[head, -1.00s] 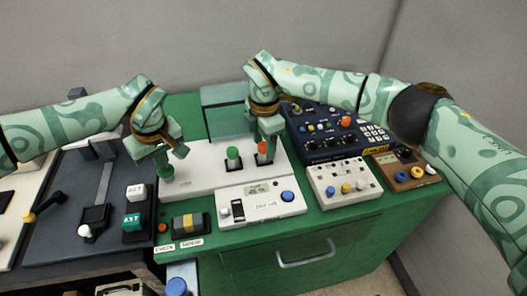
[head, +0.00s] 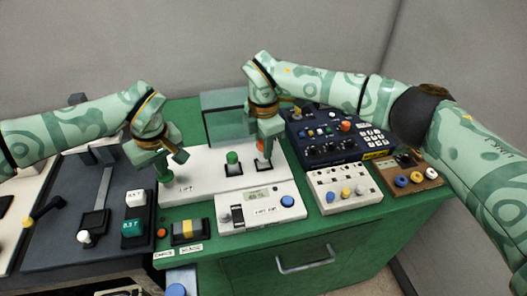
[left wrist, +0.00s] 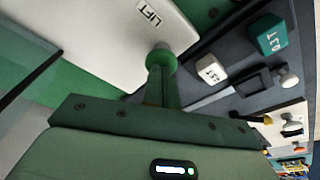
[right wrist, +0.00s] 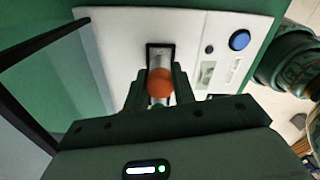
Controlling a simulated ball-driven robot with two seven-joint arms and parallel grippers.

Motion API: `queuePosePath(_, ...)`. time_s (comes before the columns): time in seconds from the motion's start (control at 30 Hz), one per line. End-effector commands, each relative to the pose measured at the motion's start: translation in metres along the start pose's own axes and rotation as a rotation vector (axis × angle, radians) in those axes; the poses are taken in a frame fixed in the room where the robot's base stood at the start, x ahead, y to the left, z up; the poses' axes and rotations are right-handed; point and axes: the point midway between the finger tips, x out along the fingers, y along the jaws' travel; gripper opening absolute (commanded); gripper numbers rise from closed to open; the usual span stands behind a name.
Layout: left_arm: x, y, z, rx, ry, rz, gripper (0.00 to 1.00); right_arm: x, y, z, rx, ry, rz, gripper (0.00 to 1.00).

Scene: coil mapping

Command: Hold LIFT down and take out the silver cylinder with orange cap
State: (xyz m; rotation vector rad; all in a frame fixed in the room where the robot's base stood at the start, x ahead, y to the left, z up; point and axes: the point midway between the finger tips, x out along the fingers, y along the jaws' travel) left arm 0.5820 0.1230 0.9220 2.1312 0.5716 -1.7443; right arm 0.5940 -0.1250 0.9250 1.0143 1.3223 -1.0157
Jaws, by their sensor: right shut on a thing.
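The silver cylinder with orange cap (right wrist: 160,84) stands in a black-framed slot on the white panel (head: 202,184). My right gripper (head: 264,156) is shut on it, with one finger on each side of the cap in the right wrist view. The silver body (right wrist: 159,56) shows beyond the cap; its lower end is hidden in the slot. The green LIFT knob (left wrist: 161,58) is at the panel's left end, next to the LIFT label (left wrist: 149,14). My left gripper (head: 168,163) has its closed fingers on the knob from above. How far down the knob is, I cannot tell.
A green-capped cylinder (head: 232,158) stands left of my right gripper. A clear upright screen (head: 222,122) is behind it. A white box with a blue button (head: 287,201) lies in front. A dark blue console (head: 322,143) is close on the right.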

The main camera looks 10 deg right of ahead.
Motion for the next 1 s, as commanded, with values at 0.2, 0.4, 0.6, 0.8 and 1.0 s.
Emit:
queuePosePath(0.2, 0.001, 0.0, 0.0, 0.0, 0.0, -0.001, 0.0, -0.051, 0.001, 0.0, -0.001, -0.001, 0.005, 0.04)
queuePosePath(0.4, 0.001, 0.0, 0.0, 0.0, 0.0, -0.001, 0.0, -0.08, -0.009, -0.002, -0.002, 0.0, 0.002, 0.04)
queuePosePath(0.6, 0.001, 0.0, 0.0, 0.0, 0.0, -0.001, 0.0, -0.094, -0.03, -0.008, -0.003, 0.0, 0.002, 0.04)
queuePosePath(0.8, 0.001, 0.0, 0.0, 0.0, 0.0, -0.001, 0.0, -0.105, -0.05, -0.013, -0.003, 0.0, 0.001, 0.04)
queuePosePath(1.0, 0.001, 0.0, 0.0, 0.0, 0.0, -0.001, 0.0, -0.116, -0.071, -0.019, -0.003, 0.0, 0.001, 0.04)
